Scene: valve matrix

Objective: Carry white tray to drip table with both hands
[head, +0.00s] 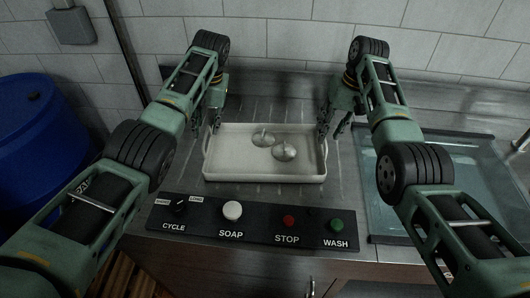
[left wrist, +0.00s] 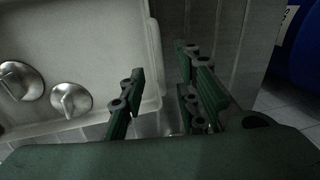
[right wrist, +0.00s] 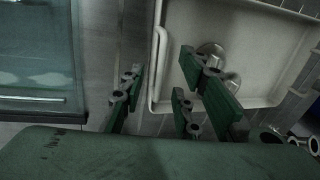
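The white tray (head: 240,172) lies flat on a grooved steel counter, with two silver domed pieces (head: 263,138) (head: 284,151) inside it. My left gripper (head: 214,122) is over the tray's left end. In the left wrist view its fingers (left wrist: 160,95) are spread, with the tray's rim (left wrist: 153,55) showing between them. My right gripper (head: 331,126) is over the right end. In the right wrist view its fingers (right wrist: 160,100) are spread, with the tray's handle (right wrist: 157,62) between them. Whether any finger touches the tray is unclear. I cannot tell which surface is the drip table.
A black control panel (head: 260,224) with a knob and several buttons runs along the counter's front edge. A glass-covered basin (head: 445,170) is at the right. A blue barrel (head: 35,140) stands at the left. The tiled wall (head: 280,40) closes the back.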

